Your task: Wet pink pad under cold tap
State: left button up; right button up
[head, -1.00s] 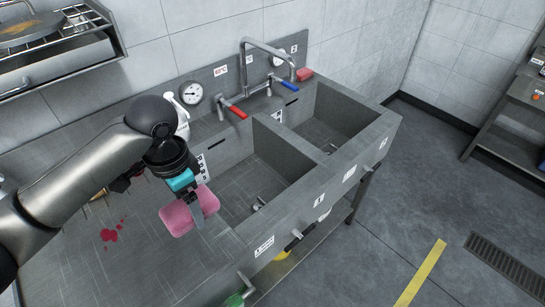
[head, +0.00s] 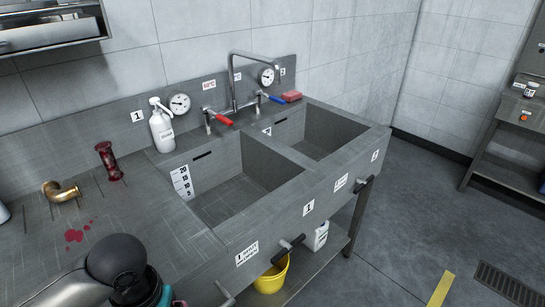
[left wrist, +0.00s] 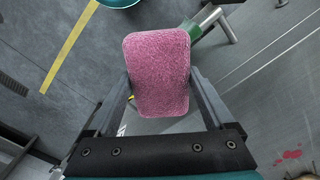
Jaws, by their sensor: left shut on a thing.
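My left gripper (left wrist: 160,90) is shut on the pink pad (left wrist: 158,73), which sits between its fingers in the left wrist view. In the head view only part of that gripper shows at the bottom edge, and the pad is out of sight there. The tap (head: 233,82) stands behind the two basins, with its spout reaching right. It has a red lever (head: 224,119) on the left and a blue lever (head: 276,100) on the right. I cannot see water running. My right gripper is not in view.
The left basin (head: 235,195) and right basin (head: 325,130) look empty. A white pump bottle (head: 162,128) stands left of the tap; a reddish block (head: 292,96) lies right of it. A brass elbow (head: 60,193), dark red fitting (head: 108,162) and red stain (head: 77,236) are on the left counter.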

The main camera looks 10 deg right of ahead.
aim_at(271, 97)
jog(key=i+l+u, duration=0.1)
jog(key=l+u, duration=0.15)
jog(key=u, duration=0.2)
jog(key=l+u, duration=0.25)
jog(key=u, duration=0.2)
jog(key=i+l+u, duration=0.15)
jog(key=l, duration=0.7)
jog(key=l+u, duration=0.15)
jog(key=l, duration=0.75)
